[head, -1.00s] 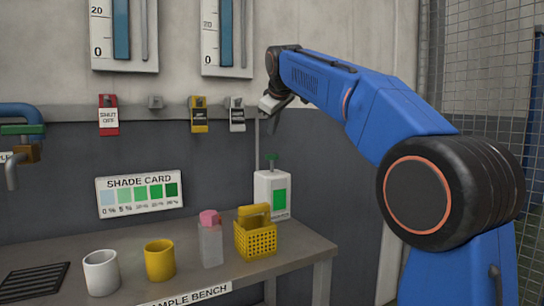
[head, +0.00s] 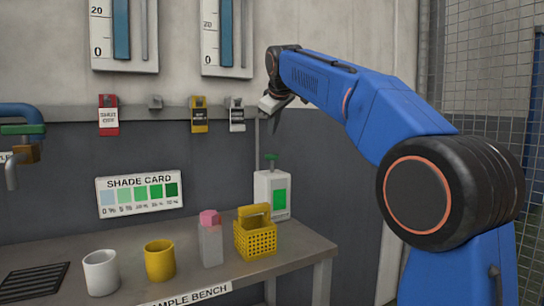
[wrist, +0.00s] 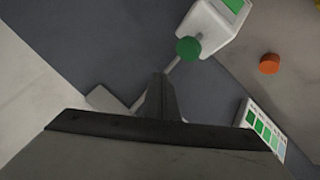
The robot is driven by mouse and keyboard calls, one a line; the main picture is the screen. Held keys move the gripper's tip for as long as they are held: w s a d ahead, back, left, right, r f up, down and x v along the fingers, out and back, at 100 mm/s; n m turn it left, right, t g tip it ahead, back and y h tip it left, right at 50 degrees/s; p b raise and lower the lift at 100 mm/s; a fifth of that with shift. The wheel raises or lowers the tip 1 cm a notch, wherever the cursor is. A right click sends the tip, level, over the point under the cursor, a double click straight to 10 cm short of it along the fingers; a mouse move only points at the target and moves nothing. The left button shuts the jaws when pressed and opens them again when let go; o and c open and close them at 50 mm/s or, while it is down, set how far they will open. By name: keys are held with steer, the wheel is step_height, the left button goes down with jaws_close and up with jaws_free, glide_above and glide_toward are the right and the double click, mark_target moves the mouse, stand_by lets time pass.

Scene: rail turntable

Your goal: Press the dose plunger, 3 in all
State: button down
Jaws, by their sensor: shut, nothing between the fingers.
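The dose plunger (head: 271,157) is a green knob on a thin stem, standing up from the top of a white dispenser (head: 262,185) with a green window, at the back right of the bench. In the wrist view the green plunger knob (wrist: 188,48) shows above the fingers, with the dispenser (wrist: 212,28) behind it. My gripper (head: 270,106) is above the plunger, near the wall, apart from it. In the wrist view its dark fingers (wrist: 160,90) are together and empty.
A yellow basket (head: 256,240) and a pink-capped bottle (head: 210,244) stand left of the dispenser. A yellow cup (head: 159,261) and a white cup (head: 101,273) are further left.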

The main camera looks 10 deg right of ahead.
mark_target(273, 155)
stand_by(0.8)
steer(key=shift+r, duration=1.9)
steer(key=shift+f, duration=0.15)
steer(key=shift+f, duration=4.3)
